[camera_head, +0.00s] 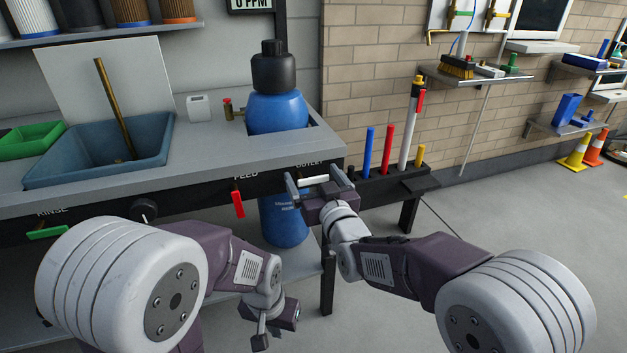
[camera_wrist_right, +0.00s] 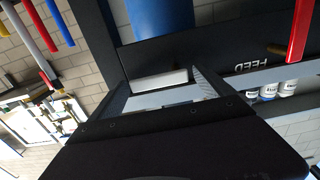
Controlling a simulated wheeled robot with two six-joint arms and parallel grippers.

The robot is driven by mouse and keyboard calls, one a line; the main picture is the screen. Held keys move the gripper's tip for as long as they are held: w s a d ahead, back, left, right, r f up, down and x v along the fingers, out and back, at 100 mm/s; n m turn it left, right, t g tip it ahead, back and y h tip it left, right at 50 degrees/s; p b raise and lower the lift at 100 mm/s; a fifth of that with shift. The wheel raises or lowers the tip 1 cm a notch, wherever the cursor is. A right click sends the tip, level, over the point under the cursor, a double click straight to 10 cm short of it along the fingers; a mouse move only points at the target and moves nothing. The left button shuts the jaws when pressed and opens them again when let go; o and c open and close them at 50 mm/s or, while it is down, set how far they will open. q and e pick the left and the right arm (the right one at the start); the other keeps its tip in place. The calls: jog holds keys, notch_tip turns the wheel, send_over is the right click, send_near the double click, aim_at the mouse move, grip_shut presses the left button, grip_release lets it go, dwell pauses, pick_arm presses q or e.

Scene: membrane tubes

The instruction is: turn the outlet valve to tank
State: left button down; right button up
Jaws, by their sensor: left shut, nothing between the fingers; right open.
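The outlet valve's pale handle (camera_head: 315,180) sits on the bench's dark front panel below the partly hidden OUTLET label. My right gripper (camera_head: 318,184) is open at it, with one finger on each side in the head view. In the right wrist view a pale bar (camera_wrist_right: 160,82), apparently this handle, lies ahead near the right gripper's fingers. I cannot tell whether they touch it. The handle's pivot and any tank marking are hidden. My left gripper (camera_head: 274,327) is shut and empty, low in front of the bench, away from the valve.
A red FEED lever (camera_head: 238,204) hangs left of the outlet valve; it also shows in the right wrist view (camera_wrist_right: 298,30). A green RINSE lever (camera_head: 47,233) is farther left. A blue tank (camera_head: 278,112) passes through the bench. A rack (camera_head: 385,185) with coloured tubes stands close right.

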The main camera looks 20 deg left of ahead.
jog(key=c, duration=1.4)
jog(key=shift+o, duration=0.2)
jog(key=m+b, duration=0.1)
jog(key=f+m, duration=0.1)
jog(key=m, duration=0.1)
jog(key=shift+m+b, duration=0.3)
jog(key=shift+b, duration=0.05)
jog(key=m+b, duration=0.1)
jog(key=m, duration=0.1)
jog(key=f+m+b, duration=0.1)
jog(key=m, duration=0.2)
jog(key=shift+a+f, duration=0.1)
jog(key=shift+f, duration=0.1)
jog(key=m+b, duration=0.1)
jog(key=m, duration=0.1)
jog(key=m+b, duration=0.1)
jog(key=m, duration=0.1)
jog(key=f+m+b, duration=0.1)
jog(key=shift+s+a+m, duration=0.3)
jog(key=shift+a+m, duration=0.05)
jog(key=shift+m, duration=0.05)
jog(key=shift+s+a+f+m+b, duration=0.15)
jog(key=shift+m+b, duration=0.35)
jog(key=shift+m, duration=0.35)
jog(key=shift+s+a+r+m+b, duration=0.15)
jog(key=shift+m+b, duration=0.35)
jog(key=shift+m, duration=0.35)
jog(key=shift+w+f, duration=0.1)
